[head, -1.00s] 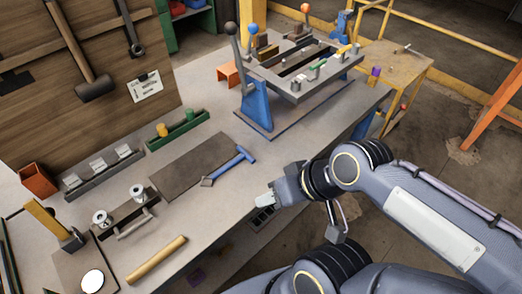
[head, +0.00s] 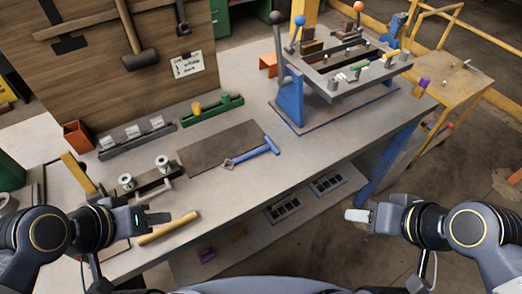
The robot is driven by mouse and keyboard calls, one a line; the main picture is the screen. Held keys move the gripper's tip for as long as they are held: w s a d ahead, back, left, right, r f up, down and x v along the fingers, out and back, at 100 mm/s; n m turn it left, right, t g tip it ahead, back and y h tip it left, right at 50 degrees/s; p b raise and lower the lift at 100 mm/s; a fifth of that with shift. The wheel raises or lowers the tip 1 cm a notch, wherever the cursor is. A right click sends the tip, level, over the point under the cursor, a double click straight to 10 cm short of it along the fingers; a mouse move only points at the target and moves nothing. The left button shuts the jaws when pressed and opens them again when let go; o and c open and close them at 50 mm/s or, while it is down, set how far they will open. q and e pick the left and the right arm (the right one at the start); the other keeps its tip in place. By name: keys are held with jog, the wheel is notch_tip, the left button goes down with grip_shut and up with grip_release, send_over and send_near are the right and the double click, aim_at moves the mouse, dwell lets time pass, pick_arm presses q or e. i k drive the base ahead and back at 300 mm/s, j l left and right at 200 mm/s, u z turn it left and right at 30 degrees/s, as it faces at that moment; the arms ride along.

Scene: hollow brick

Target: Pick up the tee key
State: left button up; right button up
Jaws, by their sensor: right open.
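The tee key (head: 254,152) is a blue T-shaped tool with a metal end. It lies on the grey bench top, its shaft end over the edge of a dark brown mat (head: 215,148). My left gripper (head: 160,217) is at the lower left, above the bench near a yellow rod (head: 168,229), apart from the tee key; its jaw opening is not clear.
A blue-legged frame fixture (head: 340,72) with upright levers stands at the back right. The bench right of the tee key is clear.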

aim_at(270, 145)
jog(key=l+u, duration=0.15)
jog(key=u, duration=0.95)
jog(key=l+u, duration=0.35)
jog(key=k+l+u, duration=0.1)
jog(key=l+u, duration=0.2)
jog(key=l, duration=0.2)
jog(key=k+l+u, duration=0.15)
jog(key=l+u, duration=0.2)
jog(key=k+l, duration=0.15)
jog(key=l, duration=0.2)
jog(key=k+l, duration=0.15)
jog(key=l, duration=0.2)
jog(key=k+l+u, duration=0.1)
jog(key=l, duration=0.25)
